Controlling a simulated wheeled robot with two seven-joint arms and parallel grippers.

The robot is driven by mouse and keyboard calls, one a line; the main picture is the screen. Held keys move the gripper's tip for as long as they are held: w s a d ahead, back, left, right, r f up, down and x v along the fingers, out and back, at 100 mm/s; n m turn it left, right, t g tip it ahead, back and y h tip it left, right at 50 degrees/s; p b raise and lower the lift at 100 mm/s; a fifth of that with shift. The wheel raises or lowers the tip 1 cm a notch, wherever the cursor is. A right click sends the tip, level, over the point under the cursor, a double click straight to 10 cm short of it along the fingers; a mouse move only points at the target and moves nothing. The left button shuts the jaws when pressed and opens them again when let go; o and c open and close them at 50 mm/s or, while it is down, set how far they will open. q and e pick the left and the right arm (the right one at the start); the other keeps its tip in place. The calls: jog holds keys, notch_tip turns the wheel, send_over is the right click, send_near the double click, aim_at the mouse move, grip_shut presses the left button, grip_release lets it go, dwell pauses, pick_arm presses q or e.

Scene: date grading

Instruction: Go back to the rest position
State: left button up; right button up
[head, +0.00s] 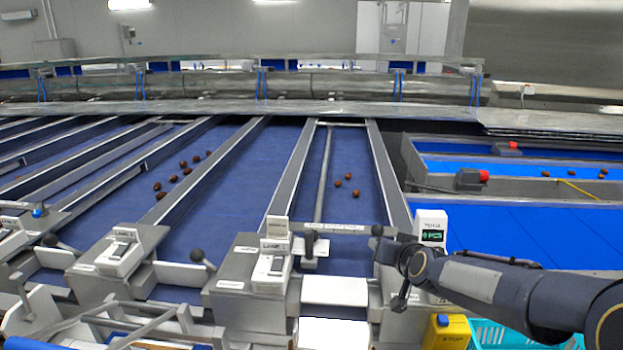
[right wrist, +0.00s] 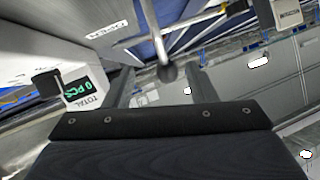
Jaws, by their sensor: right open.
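My right arm comes in from the right in the head view and ends at my right gripper (head: 392,244), beside a lever's dark ball knob (head: 377,230) at the front end of the lane divider. In the right wrist view my right gripper (right wrist: 165,88) has its two fingers apart. The ball knob (right wrist: 167,73) and its rod appear between them in the picture; I cannot tell whether they touch. The gripper holds nothing that I can see. My left gripper is in neither view.
A counter box (head: 431,228) marked TOTAL stands behind my right wrist; its display (right wrist: 85,85) reads 0 PCS. Dates (head: 344,184) lie on the blue belts. A yellow stop box (head: 446,332) and a turquoise crate (head: 485,338) are below my arm. Other levers (head: 197,255) stand left.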

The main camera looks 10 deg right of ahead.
jog(key=s+a+f+g+y, duration=0.1)
jog(key=s+f+g, duration=0.1)
jog(key=s, duration=1)
jog(key=s+a+f+n+g+y, duration=0.1)
jog(key=s+f+g, duration=0.1)
jog(key=s, duration=1)
jog(key=s+a+f+g+y, duration=0.1)
jog(key=s+f+g, duration=0.1)
jog(key=s, duration=1)
jog(key=shift+s+g, duration=0.15)
jog(key=shift+g, duration=0.45)
jog(key=shift+f+n, duration=0.1)
jog(key=shift+n, duration=0.2)
